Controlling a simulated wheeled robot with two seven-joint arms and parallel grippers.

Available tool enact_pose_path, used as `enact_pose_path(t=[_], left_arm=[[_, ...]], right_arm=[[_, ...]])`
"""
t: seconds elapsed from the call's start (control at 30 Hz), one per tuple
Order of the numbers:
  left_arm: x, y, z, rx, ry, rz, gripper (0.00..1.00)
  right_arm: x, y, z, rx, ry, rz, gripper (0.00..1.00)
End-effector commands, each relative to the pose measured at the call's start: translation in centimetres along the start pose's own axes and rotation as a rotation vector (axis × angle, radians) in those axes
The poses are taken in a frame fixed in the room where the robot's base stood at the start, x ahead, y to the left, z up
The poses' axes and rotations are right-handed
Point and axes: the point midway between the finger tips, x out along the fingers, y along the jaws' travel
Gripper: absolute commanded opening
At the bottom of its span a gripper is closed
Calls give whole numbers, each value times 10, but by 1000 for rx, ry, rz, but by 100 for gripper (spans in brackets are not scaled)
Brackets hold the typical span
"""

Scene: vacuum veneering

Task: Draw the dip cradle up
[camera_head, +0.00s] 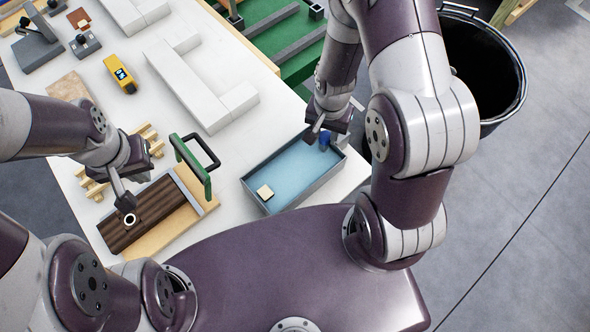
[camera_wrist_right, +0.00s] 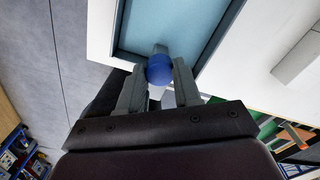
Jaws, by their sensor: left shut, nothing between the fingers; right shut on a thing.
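The dip tray (camera_head: 253,200) is a grey-walled rectangular basin with a light blue inside; it also shows in the right wrist view (camera_wrist_right: 222,40). A blue round knob (camera_wrist_right: 159,69), which I take as the dip cradle's grip, sits between my right fingers at one end of the tray. The knob also shows in the head view (camera_head: 324,139). The rest of the cradle cannot be made out. My right gripper (camera_wrist_right: 159,72) is shut on the knob. My left gripper (camera_head: 124,203) is shut and empty, low over a dark brown board near a white ring (camera_head: 130,219).
The dark brown board (camera_head: 155,213) lies on a pale wooden base beside a green clamp-like frame (camera_head: 192,168). White blocks (camera_head: 185,80) and a yellow device (camera_head: 120,74) stand further back. A black bin (camera_head: 487,65) is at right.

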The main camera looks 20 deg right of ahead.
Motion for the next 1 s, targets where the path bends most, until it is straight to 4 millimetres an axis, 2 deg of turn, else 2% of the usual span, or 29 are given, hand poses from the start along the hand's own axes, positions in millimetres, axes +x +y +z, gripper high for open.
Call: enact_pose_path(t=[0.97, 1.0], left_arm=[[-30, 0, -4, 0, 0, 0, 0], [-29, 0, -3, 0, 0, 0, 0]], right_arm=[[-32, 0, 0, 0, 2, -1, 11], [-30, 0, 0, 0, 1, -1, 40]])
